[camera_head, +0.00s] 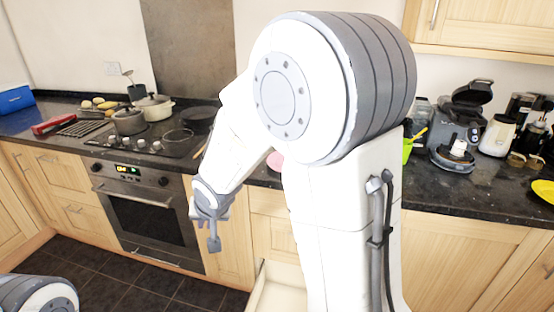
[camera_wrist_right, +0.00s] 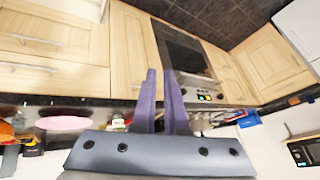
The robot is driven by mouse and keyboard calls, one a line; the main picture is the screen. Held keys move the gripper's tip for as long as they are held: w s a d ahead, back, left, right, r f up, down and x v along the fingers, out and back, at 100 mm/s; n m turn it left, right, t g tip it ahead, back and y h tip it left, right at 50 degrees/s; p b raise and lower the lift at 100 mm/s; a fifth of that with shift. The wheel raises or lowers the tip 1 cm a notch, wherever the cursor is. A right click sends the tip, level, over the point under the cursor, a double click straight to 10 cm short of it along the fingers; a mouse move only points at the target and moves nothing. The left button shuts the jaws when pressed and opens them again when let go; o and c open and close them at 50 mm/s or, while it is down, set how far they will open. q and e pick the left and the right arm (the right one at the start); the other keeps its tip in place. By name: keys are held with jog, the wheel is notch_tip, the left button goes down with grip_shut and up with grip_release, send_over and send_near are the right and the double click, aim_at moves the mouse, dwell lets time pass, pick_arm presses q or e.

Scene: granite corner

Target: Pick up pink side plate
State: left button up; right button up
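The pink side plate (camera_wrist_right: 68,124) lies on the dark worktop and shows as a flat pink oval at the left of the right wrist view. In the head view only a bit of the pink plate (camera_head: 275,160) shows, the rest hidden behind my right arm. My right gripper (camera_head: 214,243) hangs in front of the cabinets, left of the plate and lower than the worktop, apart from it. In the wrist view its two fingers (camera_wrist_right: 160,72) stand close together with a narrow empty gap. My left gripper is out of view; only part of my left arm shows at the lower left.
The dark worktop (camera_head: 480,185) has a hob with pots (camera_head: 130,122) on the left and appliances (camera_head: 470,120) on the right. A yellow plate (camera_head: 543,190) lies at the far right. Below, a drawer (camera_head: 280,298) seems pulled out, and the oven (camera_head: 150,215) is shut.

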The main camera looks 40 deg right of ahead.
jog(key=w+d+f+m+t+h, duration=0.1)
jog(key=w+d+m, duration=0.25)
jog(key=d, duration=0.35)
jog(key=w+d+f+m+t, duration=0.1)
jog(key=w+d+m+t, duration=0.15)
jog(key=w+d, duration=0.35)
jog(key=s+d+f+m+t, duration=0.1)
jog(key=s+d+m+t, duration=0.1)
jog(key=d+m, duration=0.65)
jog(key=s+d+f+m+t, duration=0.2)
jog(key=s+d+m+t, duration=0.1)
jog(key=d, duration=1.1)
jog(key=shift+g, duration=0.25)
jog(key=shift+p+x, duration=1.35)
jog(key=shift+x, duration=3.95)
grip_shut()
jog(key=shift+s, duration=0.1)
jog(key=shift+d+r, duration=0.1)
jog(key=shift+r, duration=0.05)
